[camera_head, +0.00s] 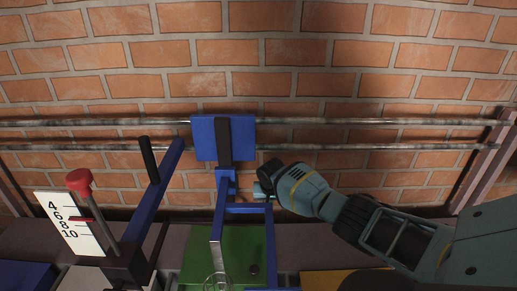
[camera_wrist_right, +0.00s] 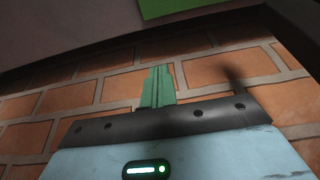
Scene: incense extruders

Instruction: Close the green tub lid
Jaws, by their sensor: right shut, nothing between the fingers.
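A green panel (camera_head: 200,262) of the tub shows at the bottom centre of the head view, behind and between blue frame bars. It bears a small dark round knob (camera_head: 254,269). I cannot tell whether this panel is the lid or a wall. A green surface (camera_wrist_right: 180,7) shows at that view's top edge, apart from the fingers. My left gripper is out of view.
A blue frame (camera_head: 219,205) with a blue plate (camera_head: 208,139) stands close to my right gripper. A red-knobbed lever (camera_head: 79,182) and a number scale (camera_head: 70,225) stand at left. A yellow panel (camera_head: 335,280) is at lower right. Pipes (camera_head: 350,121) run along the brick wall.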

